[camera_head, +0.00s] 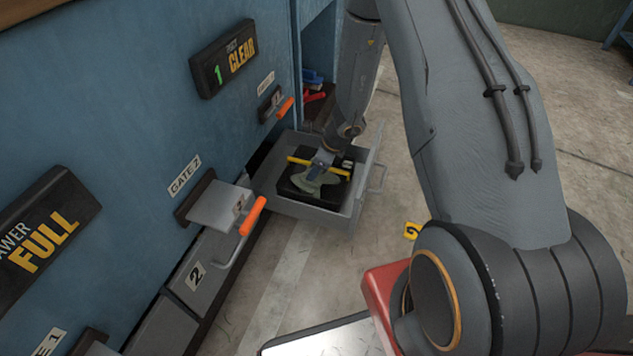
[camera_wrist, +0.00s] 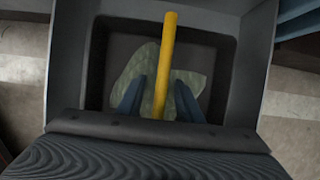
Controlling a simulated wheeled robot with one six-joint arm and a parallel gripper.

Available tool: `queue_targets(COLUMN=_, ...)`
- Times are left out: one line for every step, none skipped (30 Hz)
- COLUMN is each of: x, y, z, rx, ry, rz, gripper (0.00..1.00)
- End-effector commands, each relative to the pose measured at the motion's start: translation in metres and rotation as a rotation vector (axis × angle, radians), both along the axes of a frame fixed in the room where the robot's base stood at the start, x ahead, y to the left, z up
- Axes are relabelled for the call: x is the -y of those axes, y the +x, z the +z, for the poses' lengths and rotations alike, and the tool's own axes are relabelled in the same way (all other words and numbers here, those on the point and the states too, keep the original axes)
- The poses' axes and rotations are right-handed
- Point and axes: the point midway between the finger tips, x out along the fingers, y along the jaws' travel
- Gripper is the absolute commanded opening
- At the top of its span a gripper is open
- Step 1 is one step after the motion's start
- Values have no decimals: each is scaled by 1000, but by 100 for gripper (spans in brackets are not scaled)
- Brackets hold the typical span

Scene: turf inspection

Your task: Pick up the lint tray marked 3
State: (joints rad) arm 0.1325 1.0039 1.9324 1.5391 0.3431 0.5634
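A black lint tray (camera_head: 310,184) with a yellow bar handle (camera_head: 303,161) sits inside the pulled-out grey drawer (camera_head: 302,209). Grey-green lint lies in the tray. No number 3 is readable on it. My gripper (camera_head: 322,167) is down at the handle. In the wrist view the blue fingers of my gripper (camera_wrist: 160,92) stand on either side of the yellow handle (camera_wrist: 167,60), with a visible gap, so it looks open around the bar. Lint (camera_wrist: 192,82) shows beneath the fingers in the black tray (camera_wrist: 212,52).
A blue cabinet wall (camera_head: 140,110) stands left, with a "1 CLEAR" sign (camera_head: 224,58) and a "FULL" sign (camera_head: 45,228). The Gate 2 slide with orange handle (camera_head: 253,216) juts out near the drawer. Concrete floor lies open beyond.

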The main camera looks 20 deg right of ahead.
Motion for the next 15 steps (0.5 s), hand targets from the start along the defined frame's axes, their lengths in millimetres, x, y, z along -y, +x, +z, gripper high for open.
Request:
queue_targets(x=0, y=0, z=1, rx=1, ry=-1, rz=0, gripper=32)
queue_targets(x=0, y=0, z=1, rx=1, ry=-1, rz=0, gripper=32)
queue_targets(x=0, y=0, z=1, rx=1, ry=-1, rz=0, gripper=32)
queue_targets(x=0, y=0, z=1, rx=1, ry=-1, rz=0, gripper=32)
queue_targets(x=0, y=0, z=1, rx=1, ry=-1, rz=0, gripper=29)
queue_targets(x=0, y=0, z=1, rx=1, ry=-1, rz=0, gripper=22)
queue_targets(x=0, y=0, z=1, rx=0, ry=0, rz=0, gripper=17)
queue_targets(x=0, y=0, z=1, rx=0, ry=0, rz=0, gripper=12)
queue_targets(x=0, y=0, z=1, rx=0, ry=0, rz=0, gripper=6)
queue_targets(x=0, y=0, z=1, rx=0, ry=0, rz=0, gripper=0)
queue_targets(x=0, y=0, z=1, rx=0, ry=0, rz=0, gripper=0)
queue_targets(x=0, y=0, z=1, rx=1, ry=1, rz=0, gripper=0)
queue_targets(x=0, y=0, z=1, rx=0, ry=0, rz=0, gripper=0)
queue_targets(x=0, y=0, z=2, rx=1, ry=0, rz=0, gripper=0)
queue_targets(x=0, y=0, z=2, rx=1, ry=0, rz=0, gripper=0)
